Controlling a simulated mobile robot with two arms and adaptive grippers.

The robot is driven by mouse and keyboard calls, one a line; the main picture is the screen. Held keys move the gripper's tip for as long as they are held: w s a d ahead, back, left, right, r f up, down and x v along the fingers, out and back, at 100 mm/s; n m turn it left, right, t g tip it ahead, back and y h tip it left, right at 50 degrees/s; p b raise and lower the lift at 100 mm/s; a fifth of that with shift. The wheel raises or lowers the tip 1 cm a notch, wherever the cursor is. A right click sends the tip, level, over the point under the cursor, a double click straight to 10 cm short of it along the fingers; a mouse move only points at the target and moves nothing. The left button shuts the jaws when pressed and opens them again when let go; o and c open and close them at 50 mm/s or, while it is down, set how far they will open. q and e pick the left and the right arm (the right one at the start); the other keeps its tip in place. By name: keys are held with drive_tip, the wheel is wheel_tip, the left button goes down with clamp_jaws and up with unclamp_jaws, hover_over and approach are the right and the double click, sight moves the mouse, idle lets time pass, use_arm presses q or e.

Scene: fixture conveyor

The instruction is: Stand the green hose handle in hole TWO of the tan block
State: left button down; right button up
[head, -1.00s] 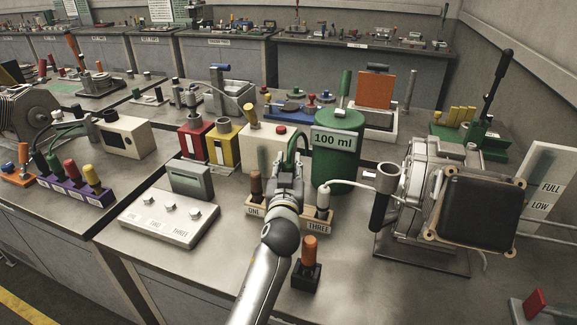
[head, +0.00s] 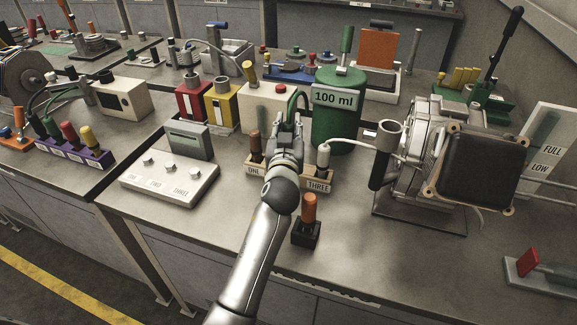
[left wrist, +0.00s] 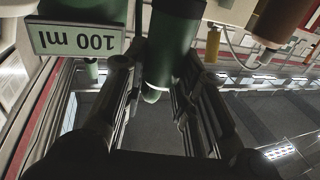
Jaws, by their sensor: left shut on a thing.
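My left gripper (head: 289,127) is shut on the green hose handle (left wrist: 172,50), which stands between the fingers in the left wrist view. In the head view the gripper is over the middle of the tan block (head: 316,188), and my wrist hides hole TWO and most of the handle. I cannot tell whether the handle's lower end is in the hole. A brown handle (head: 255,145) stands at label ONE and a white handle (head: 323,156) at label THREE. My right gripper is not in view.
A green 100 ml tank (head: 335,128) stands close behind the block. An orange handle in a black base (head: 308,208) stands in front. A switch box (head: 168,180) is at left, a machine with a black cover (head: 483,168) at right.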

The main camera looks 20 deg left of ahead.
use_arm(q)
drive_tip(key=shift+f+b, duration=1.05)
drive_tip(key=shift+f, duration=0.15)
drive_tip(key=shift+f+b, duration=0.85)
drive_tip(key=shift+f, duration=0.2)
drive_tip(key=shift+f+b, duration=0.25)
drive_tip(key=shift+b, duration=0.1)
drive_tip(key=c, duration=1.1)
unclamp_jaws()
drive_tip(key=shift+f, duration=0.1)
